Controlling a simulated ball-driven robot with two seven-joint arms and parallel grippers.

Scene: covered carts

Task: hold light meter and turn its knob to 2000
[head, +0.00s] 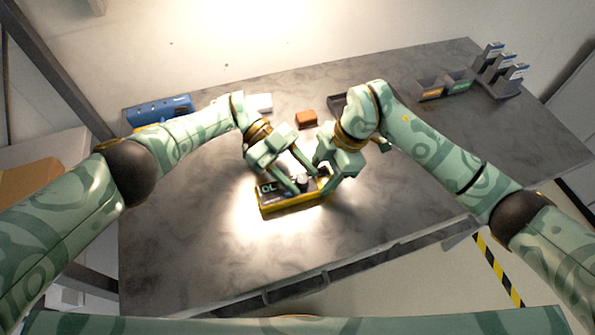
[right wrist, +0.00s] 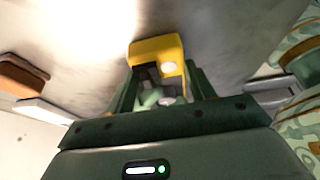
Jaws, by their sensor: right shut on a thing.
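The light meter (head: 290,207), a yellow case with a dark face, lies on the grey table near its front edge, under a bright patch of light. My right gripper (head: 322,184) is shut on the meter's right end. In the right wrist view the yellow case (right wrist: 157,47) shows between the fingers (right wrist: 160,95), with a pale round spot on it. My left gripper (head: 305,183) is low over the meter's face, its fingers apart on either side of a dark round knob (head: 302,181). Whether they touch the knob, and the knob's setting, I cannot tell.
A blue case (head: 158,110) stands at the table's back left. A brown block (head: 306,118) lies behind my grippers. Grey bins (head: 430,88) and a stepped rack (head: 497,75) stand at the back right. The table's front left (head: 180,250) is clear.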

